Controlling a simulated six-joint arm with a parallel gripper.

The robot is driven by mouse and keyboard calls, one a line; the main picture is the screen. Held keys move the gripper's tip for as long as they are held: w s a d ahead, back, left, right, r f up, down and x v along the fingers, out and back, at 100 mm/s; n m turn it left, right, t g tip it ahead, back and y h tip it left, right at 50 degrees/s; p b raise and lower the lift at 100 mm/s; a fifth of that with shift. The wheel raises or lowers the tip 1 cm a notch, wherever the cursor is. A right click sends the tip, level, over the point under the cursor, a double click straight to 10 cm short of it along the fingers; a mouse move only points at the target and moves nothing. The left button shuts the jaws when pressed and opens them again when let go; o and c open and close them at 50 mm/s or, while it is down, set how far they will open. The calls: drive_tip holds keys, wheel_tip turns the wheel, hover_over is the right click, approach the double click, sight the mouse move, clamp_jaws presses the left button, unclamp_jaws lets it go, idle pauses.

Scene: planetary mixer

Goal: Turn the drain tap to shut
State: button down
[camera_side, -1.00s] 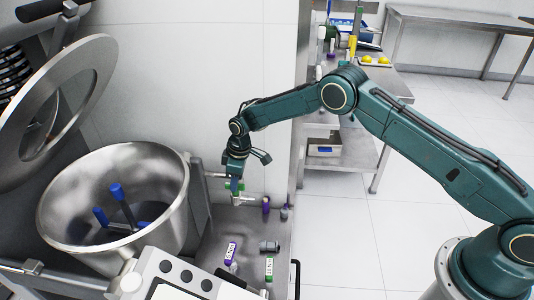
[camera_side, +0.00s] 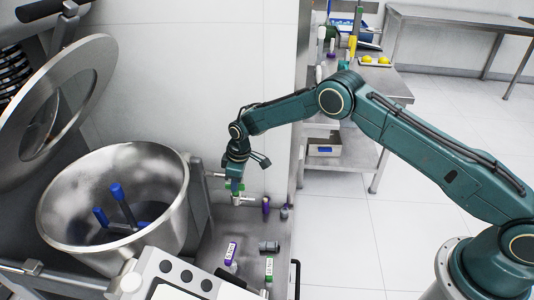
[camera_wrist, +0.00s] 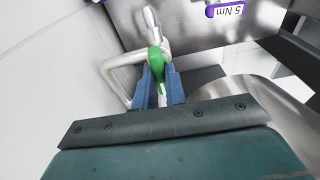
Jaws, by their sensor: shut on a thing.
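The drain tap (camera_wrist: 143,68) is a bent metal pipe with a green handle (camera_wrist: 157,62). In the wrist view the blue jaws of my gripper (camera_wrist: 160,84) stand on both sides of the handle and are shut on it. In the side view my gripper (camera_side: 236,184) points down at the tap, beside the mixer bowl. The tap's metal body (camera_side: 238,200) shows just below the jaws, with some green (camera_side: 241,187) at the jaws. The rest of the tap is partly hidden by the gripper.
The steel mixer bowl (camera_side: 175,205) with blue-tipped tools stands left of the tap. A purple-handled item (camera_side: 266,205), a purple piece marked 5 Nm (camera_wrist: 227,10), a grey cylinder (camera_side: 268,246) and a green-labelled piece (camera_side: 269,268) are on the steel surface. The wall is close behind.

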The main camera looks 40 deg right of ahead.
drive_tip(key=shift+a+m+h, duration=0.1)
drive_tip(key=shift+m+h, duration=0.2)
drive_tip(key=shift+m, duration=1.9)
drive_tip(key=shift+r, duration=0.1)
